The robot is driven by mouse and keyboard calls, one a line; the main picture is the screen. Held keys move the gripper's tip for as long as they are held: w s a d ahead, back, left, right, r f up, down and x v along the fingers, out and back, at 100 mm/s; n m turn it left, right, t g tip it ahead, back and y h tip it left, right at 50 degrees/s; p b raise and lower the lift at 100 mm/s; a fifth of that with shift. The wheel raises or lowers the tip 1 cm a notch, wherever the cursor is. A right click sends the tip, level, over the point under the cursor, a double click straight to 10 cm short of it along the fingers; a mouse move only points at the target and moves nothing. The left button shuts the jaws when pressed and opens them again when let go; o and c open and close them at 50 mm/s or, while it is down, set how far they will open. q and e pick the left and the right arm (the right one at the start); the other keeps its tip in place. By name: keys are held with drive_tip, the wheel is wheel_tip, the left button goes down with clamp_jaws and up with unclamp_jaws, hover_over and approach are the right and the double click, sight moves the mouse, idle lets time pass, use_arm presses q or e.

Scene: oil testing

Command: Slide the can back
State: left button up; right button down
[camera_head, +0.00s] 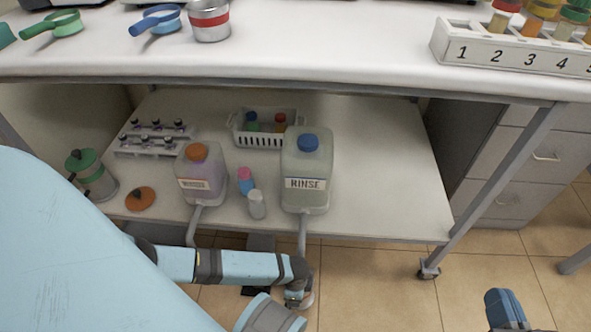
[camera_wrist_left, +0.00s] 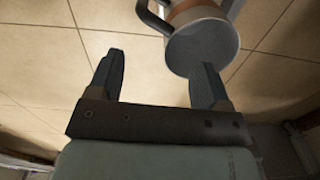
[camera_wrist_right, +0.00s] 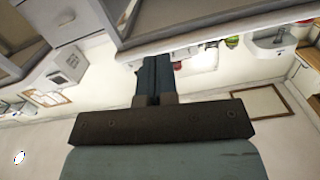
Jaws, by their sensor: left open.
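Two translucent jug-like cans stand on the lower shelf in the head view: an orange-capped can (camera_head: 202,173) and a blue-capped can labelled RINSE (camera_head: 307,171). A grey tube hangs from each past the shelf's front edge. A green-lidded metal can (camera_head: 92,176) stands at the shelf's left end. I cannot tell which can is meant. My left gripper (camera_wrist_left: 157,72) is open and empty. A round grey thing with a tan band and dark handle (camera_wrist_left: 202,45) is beyond its right finger. My right gripper (camera_head: 507,310) is shut, apart from the cans; its fingers meet in its wrist view (camera_wrist_right: 154,80).
The shelf (camera_head: 380,185) also holds a white basket (camera_head: 262,140), a rack (camera_head: 153,138), small bottles (camera_head: 257,204) and an orange lid (camera_head: 140,198). A worktop (camera_head: 330,65) overhangs it. A table leg (camera_head: 495,180) and drawers (camera_head: 535,155) stand right. The shelf's right side is clear.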

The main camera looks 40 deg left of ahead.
use_arm(q)
wheel_tip(320, 180, down, 7)
drive_tip(key=b, duration=0.3)
drive_tip(key=shift+r, duration=0.15)
use_arm(e)
drive_tip(key=w+n, duration=0.1)
drive_tip(key=w+d+n+t, duration=0.1)
drive_tip(key=shift+d+r+n+y, duration=0.15)
drive_tip(key=shift+r+n+y, duration=0.1)
drive_tip(key=shift+n+y, duration=0.15)
use_arm(q)
drive_tip(key=shift+c, duration=0.5)
